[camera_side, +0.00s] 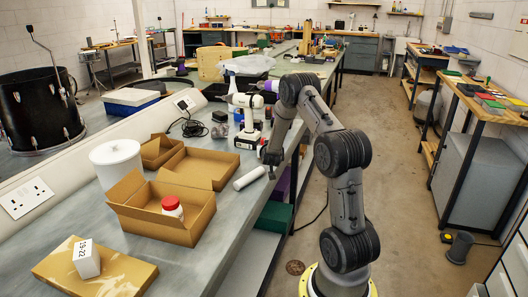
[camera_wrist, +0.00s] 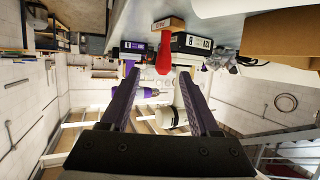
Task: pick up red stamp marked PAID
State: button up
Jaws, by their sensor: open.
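In the wrist view a red, rounded handle (camera_wrist: 163,52) shows between and beyond my fingertips. A small wooden block (camera_wrist: 168,24) with faint lettering lies at its wide end and looks like the base of the stamp. I cannot read PAID on it. My gripper (camera_wrist: 158,72) is open, with nothing between its fingers and a gap to the handle. In the side view my gripper (camera_side: 270,158) hangs at the bench's right edge, right of a white cordless drill (camera_side: 245,118). I cannot make out the stamp there; the gripper may hide it.
The drill's dark battery (camera_wrist: 195,43) stands close beside the handle. A white cylinder (camera_side: 249,178) lies near the bench edge. Open cardboard boxes (camera_side: 165,210), one with a red-lidded jar (camera_side: 172,207), stand to the left. A purple drill (camera_side: 270,87) is farther back.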

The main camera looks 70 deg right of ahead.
jog(key=x, duration=0.4)
jog(key=shift+w+d+f, duration=0.1)
jog(key=shift+w+d, duration=0.05)
jog(key=x, duration=0.4)
jog(key=shift+w+a+f, duration=0.25)
jog(key=shift+f, duration=0.1)
jog(key=shift+w+d+f, duration=0.2)
jog(key=shift+w+d, duration=0.05)
jog(key=shift+d, duration=0.4)
grip_shut()
